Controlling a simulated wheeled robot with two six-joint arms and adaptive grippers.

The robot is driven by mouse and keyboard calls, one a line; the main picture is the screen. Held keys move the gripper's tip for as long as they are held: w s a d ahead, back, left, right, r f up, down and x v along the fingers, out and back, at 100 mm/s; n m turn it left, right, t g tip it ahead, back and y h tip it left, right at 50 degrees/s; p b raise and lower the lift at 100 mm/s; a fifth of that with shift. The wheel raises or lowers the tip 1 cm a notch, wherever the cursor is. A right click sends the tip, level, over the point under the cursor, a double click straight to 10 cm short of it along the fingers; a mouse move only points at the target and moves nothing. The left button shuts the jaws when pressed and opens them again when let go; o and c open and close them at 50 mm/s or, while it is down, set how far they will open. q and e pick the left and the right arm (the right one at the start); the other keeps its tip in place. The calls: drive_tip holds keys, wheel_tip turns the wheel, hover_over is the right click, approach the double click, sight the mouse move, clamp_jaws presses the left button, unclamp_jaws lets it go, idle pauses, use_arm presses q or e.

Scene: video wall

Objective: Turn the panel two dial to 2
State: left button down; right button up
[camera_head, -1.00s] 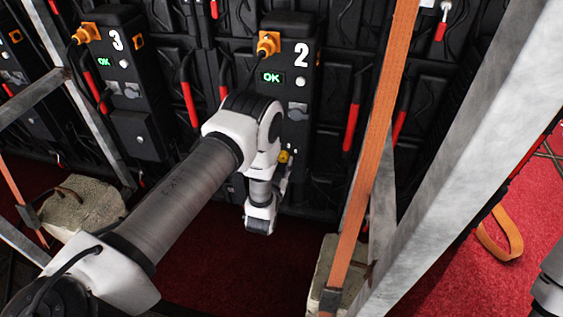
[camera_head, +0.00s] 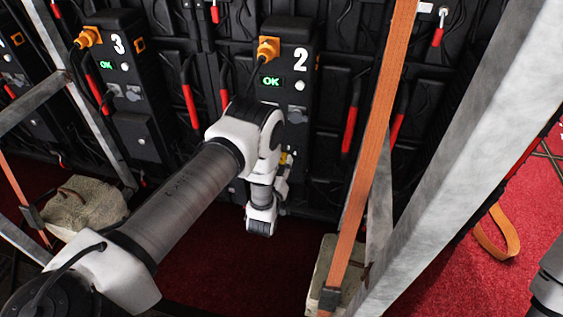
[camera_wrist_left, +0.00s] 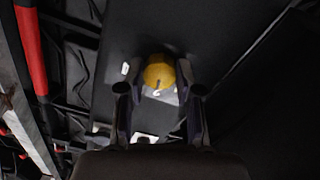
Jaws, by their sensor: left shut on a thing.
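Panel two (camera_head: 299,92) is a black box marked with a white "2" and a green OK display (camera_head: 271,81). Its yellow dial (camera_wrist_left: 158,71) sits between the two fingers of my left gripper (camera_wrist_left: 156,77) in the left wrist view. The gripper is shut on the dial. A dark pointer line on the dial runs down and slightly left, toward a small white mark that I cannot read surely. In the head view my left arm covers the panel's lower part, and only a bit of yellow shows beside the wrist. My right gripper is out of view.
Panel three (camera_head: 119,75) stands to the left. An orange strap (camera_head: 381,135) and a grey metal beam (camera_head: 470,130) run down on the right. Stone-like blocks (camera_head: 85,207) rest on the red floor. Red-handled levers (camera_head: 190,107) hang beside the panels.

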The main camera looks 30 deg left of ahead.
use_arm(q)
drive_tip(key=shift+n, duration=0.6)
drive_tip(key=c, duration=0.8)
unclamp_jaws()
drive_tip(key=shift+o, duration=0.2)
drive_tip(key=shift+s, duration=0.15)
drive_tip(key=v, duration=0.7)
drive_tip(key=shift+s+d, duration=0.1)
drive_tip(key=shift+d, duration=0.05)
